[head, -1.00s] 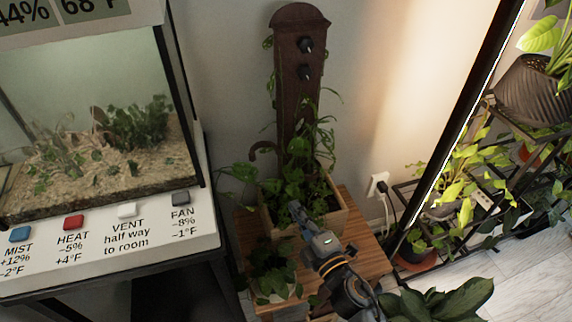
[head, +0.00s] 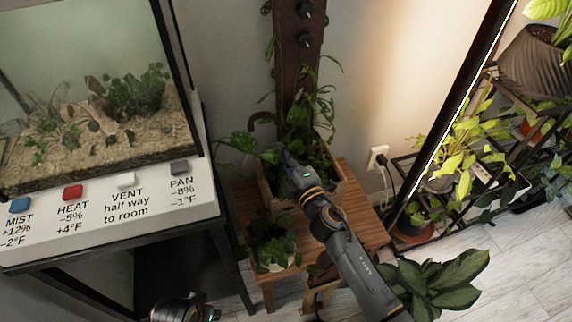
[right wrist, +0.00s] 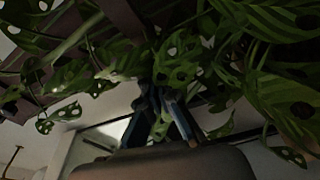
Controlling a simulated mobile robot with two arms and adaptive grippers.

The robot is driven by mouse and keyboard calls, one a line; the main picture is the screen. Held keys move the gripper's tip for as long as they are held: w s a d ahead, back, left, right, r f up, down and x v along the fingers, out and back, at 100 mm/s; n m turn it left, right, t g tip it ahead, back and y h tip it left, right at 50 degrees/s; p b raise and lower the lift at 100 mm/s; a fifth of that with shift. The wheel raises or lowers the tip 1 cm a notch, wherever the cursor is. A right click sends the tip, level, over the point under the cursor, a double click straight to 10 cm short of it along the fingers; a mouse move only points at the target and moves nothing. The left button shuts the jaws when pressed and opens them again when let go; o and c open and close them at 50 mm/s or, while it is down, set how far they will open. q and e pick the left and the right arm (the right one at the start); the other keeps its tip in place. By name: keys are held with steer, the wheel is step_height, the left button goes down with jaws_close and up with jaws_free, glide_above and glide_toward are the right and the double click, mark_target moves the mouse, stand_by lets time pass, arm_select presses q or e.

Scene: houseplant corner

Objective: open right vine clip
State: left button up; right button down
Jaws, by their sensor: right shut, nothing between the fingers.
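The dark brown post (head: 290,85) rises from a wooden planter box (head: 335,197) full of trailing vine (head: 301,117). I cannot make out the right vine clip among the leaves. My right gripper (head: 284,157) is at the planter's left part, among the vine leaves, shut and empty. In the right wrist view its fingers (right wrist: 160,100) point into perforated leaves (right wrist: 183,68), which hide what lies beyond. Part of my left gripper (head: 185,308) shows at the bottom edge; its fingers cannot be made out.
Two dark knobs (head: 304,39) sit on the post, and a brown hook (head: 264,118) is at its left. A terrarium stand (head: 110,215) with buttons is at left. A small potted plant (head: 272,243) stands before the planter. A plant shelf (head: 480,165) is at right.

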arm_select(q)
steer(key=shift+r, duration=0.35)
arm_select(e)
steer(key=shift+w+d+f, duration=0.1)
steer(key=shift+d+f, duration=0.1)
steer(key=shift+d, duration=0.55)
steer(key=shift+d+f, duration=0.15)
steer(key=shift+d, duration=0.6)
steer(key=shift+d, duration=0.1)
steer(key=shift+d, duration=0.1)
steer(key=shift+n+g+y, duration=0.3)
steer(key=shift+y, duration=0.1)
steer(key=shift+d, duration=0.15)
arm_select(q)
steer(key=shift+s+a+f, duration=0.2)
steer(key=shift+s+f, duration=0.05)
steer(key=shift+f, duration=0.3)
arm_select(e)
steer(key=shift+s+d+n+y, duration=0.1)
steer(key=shift+s+n+y, duration=0.1)
steer(key=shift+n+y, duration=0.1)
steer(key=shift+g, duration=0.3)
